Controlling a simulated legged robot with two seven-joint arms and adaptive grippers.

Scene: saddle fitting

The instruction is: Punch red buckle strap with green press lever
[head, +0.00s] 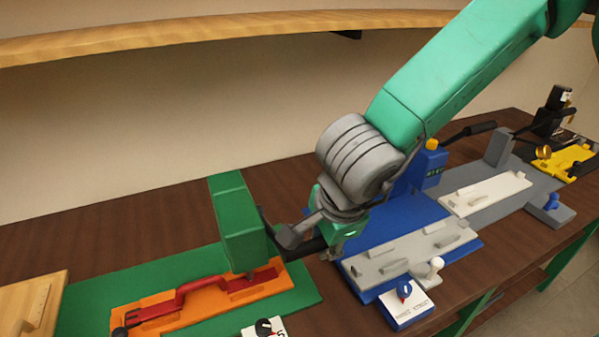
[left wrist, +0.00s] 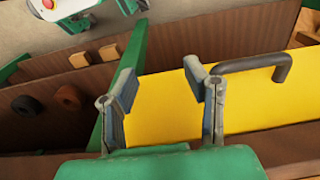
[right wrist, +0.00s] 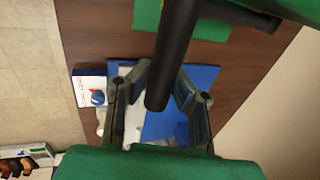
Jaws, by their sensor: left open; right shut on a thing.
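The green press (head: 240,222) stands on a green base mat (head: 90,300) at the left of the bench. The red buckle strap (head: 195,286) lies in an orange fixture (head: 165,318), its right end under the press head. My right gripper (head: 312,240) is at the press's right side, shut on the black press lever (head: 318,245). In the right wrist view the lever (right wrist: 172,50) runs between the fingers (right wrist: 163,70). My left gripper (left wrist: 160,92) is open and empty before a yellow panel (left wrist: 165,105), and is out of the head view.
A control dial (head: 265,327) sits in front of the green press. A blue press station (head: 385,225) with a grey fixture (head: 410,250) stands to its right, then a white fixture (head: 487,192) and a yellow station (head: 567,161). A wooden board (head: 30,305) is at far left.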

